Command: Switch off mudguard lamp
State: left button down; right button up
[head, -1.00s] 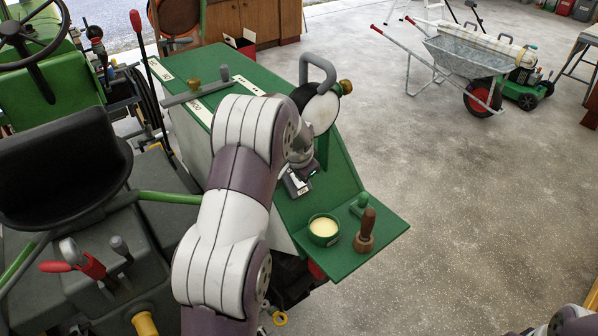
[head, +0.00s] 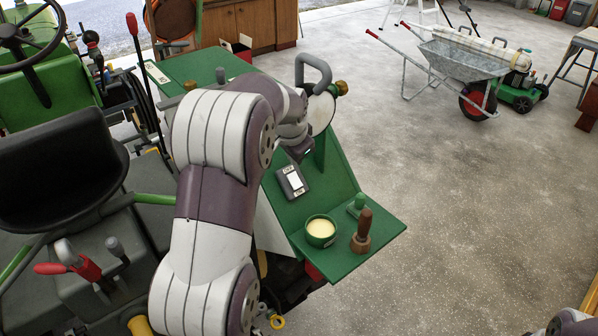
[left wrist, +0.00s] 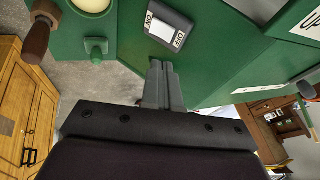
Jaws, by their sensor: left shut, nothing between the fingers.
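A switch (head: 292,182) with a white rocker in a dark frame sits on the green mudguard (head: 335,165). Its OFF label is at the top and ON at the bottom in the head view. It also shows in the left wrist view (left wrist: 168,26), just beyond the fingertips. I cannot tell which way the rocker is tipped. A round, pale-faced lamp (head: 321,112) stands above it, partly behind my arm; I cannot tell if it is lit. My left gripper (left wrist: 160,66) is shut and empty, apart from the switch. My right gripper is not in view.
A grey grab handle (head: 314,70) rises by the lamp. The floor to the right is clear up to the wheelbarrow (head: 460,60).

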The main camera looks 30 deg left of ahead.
pick_arm(q)
jog(key=v, duration=0.3)
jog(key=shift+a+r, duration=0.3)
jog(key=shift+r, duration=0.1)
jog(key=shift+f, duration=0.1)
jog(key=s+d+f+n+g, duration=0.1)
jog(key=s+d+f, duration=0.3)
jog(key=s, duration=0.3)
jog(key=s+d+f+n+g+h+b, duration=0.1)
jog(key=s+d+f, duration=0.4)
jog(key=s+d, duration=0.2)
jog(key=s+d+f+n+g+h, duration=0.1)
jog(key=s+d+f, duration=0.3)
jog(key=s, duration=0.4)
jog(key=shift+s+d+f+n, duration=0.25)
jog(key=shift+s+d+n, duration=0.05)
jog(key=shift+d, duration=0.4)
